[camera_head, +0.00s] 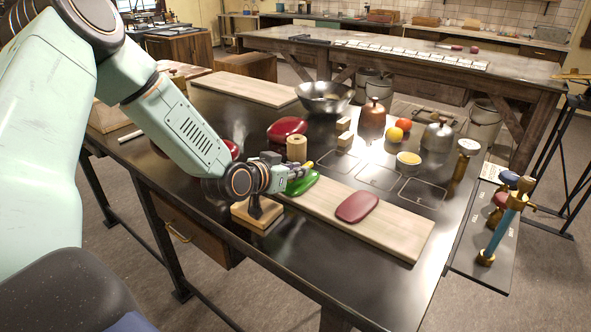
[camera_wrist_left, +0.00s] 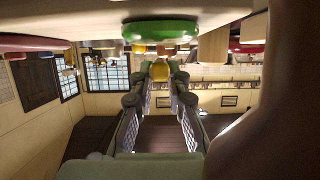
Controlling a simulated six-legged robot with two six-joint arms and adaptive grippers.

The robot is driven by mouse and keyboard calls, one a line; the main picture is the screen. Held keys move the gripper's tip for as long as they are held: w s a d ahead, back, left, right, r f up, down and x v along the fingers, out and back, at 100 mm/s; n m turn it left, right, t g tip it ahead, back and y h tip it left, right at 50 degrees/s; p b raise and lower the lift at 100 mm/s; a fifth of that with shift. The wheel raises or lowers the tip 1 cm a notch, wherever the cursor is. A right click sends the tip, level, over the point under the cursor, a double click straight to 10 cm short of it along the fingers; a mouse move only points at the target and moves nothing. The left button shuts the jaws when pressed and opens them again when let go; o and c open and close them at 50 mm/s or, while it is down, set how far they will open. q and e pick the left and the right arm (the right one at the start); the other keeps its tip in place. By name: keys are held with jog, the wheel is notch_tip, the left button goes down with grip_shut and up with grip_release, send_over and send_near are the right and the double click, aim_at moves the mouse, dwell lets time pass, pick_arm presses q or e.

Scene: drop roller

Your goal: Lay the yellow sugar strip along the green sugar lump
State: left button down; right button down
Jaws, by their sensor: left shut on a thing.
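My left gripper (camera_head: 299,170) is shut on the yellow sugar strip (camera_head: 309,164), whose end sticks out past the fingertips. The strip shows end-on between the two fingers (camera_wrist_left: 160,72) in the left wrist view. The green sugar lump (camera_head: 302,184) lies on the long pale board (camera_head: 400,236), just beside and below the gripper. In the left wrist view, which is upside down, the green lump (camera_wrist_left: 160,31) appears close to the strip with a small gap. The near end of the strip is hidden by the gripper. My right gripper is not in view.
A dark red lump (camera_head: 357,207) lies farther along the board. A wooden block with a black stand (camera_head: 257,214) is close under my left wrist. A wooden cylinder (camera_head: 296,148) and another red lump (camera_head: 287,128) stand behind.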

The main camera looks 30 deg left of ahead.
pick_arm(q)
jog(key=c, duration=1.6)
grip_release()
jog(key=shift+d, duration=0.1)
jog(key=shift+o, duration=1.4)
jog(key=shift+a, duration=0.2)
jog(key=shift+d, duration=0.1)
jog(key=shift+r+p, duration=0.45)
jog(key=shift+r, duration=0.15)
jog(key=shift+s+r, duration=0.2)
jog(key=shift+s, duration=0.1)
jog(key=p+v, duration=1)
jog(key=v, duration=0.1)
